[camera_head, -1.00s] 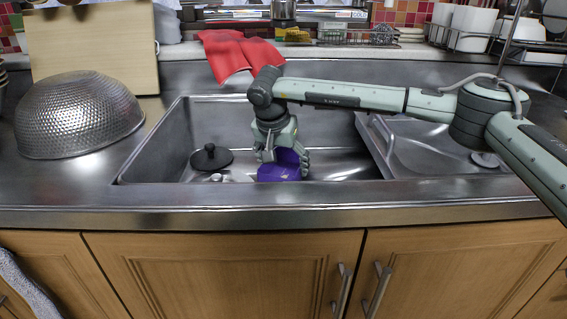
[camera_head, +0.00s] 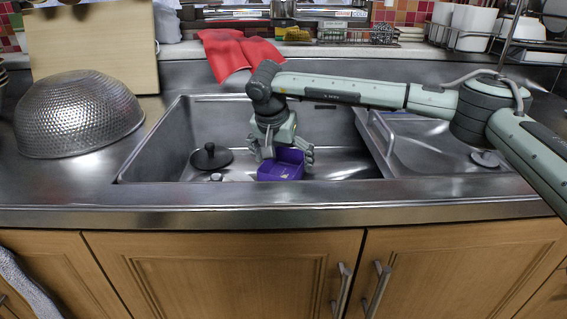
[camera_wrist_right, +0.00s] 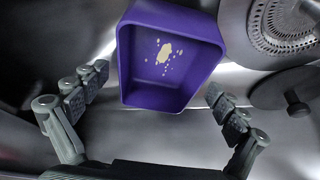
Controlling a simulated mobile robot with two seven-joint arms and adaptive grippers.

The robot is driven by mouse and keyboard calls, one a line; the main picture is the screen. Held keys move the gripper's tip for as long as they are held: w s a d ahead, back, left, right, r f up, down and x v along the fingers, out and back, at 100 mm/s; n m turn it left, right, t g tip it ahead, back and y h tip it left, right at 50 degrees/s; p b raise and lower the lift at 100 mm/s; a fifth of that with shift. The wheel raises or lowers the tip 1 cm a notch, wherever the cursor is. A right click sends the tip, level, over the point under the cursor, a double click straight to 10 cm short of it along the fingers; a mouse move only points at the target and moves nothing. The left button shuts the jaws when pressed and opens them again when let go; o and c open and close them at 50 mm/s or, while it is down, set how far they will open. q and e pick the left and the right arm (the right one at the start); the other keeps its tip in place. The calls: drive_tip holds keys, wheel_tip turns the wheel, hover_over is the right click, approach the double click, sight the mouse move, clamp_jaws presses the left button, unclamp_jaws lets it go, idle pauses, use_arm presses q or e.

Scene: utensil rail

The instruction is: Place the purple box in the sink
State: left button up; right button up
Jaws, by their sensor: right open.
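The purple box (camera_head: 280,171) is an open-topped container inside the left basin of the metal sink (camera_head: 329,124). In the right wrist view the box (camera_wrist_right: 168,58) shows its open side, with a pale speckled pattern on its inner bottom. My right gripper (camera_head: 282,156) is inside the basin, just above and behind the box. Its fingers are spread wide; in the right wrist view the gripper (camera_wrist_right: 157,94) has a finger on each side of the box's near end, with no grip on it. My left gripper is not in view.
A black round lid (camera_head: 211,157) lies in the basin left of the box. The perforated drain (camera_wrist_right: 283,25) shows in the right wrist view. A metal colander (camera_head: 77,115) stands on the left counter, and red cloths (camera_head: 240,54) hang behind the sink.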

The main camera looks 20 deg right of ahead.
drive_tip(key=v, duration=1.1)
drive_tip(key=shift+s, duration=0.1)
drive_tip(key=shift+c, duration=0.3)
idle(0.6)
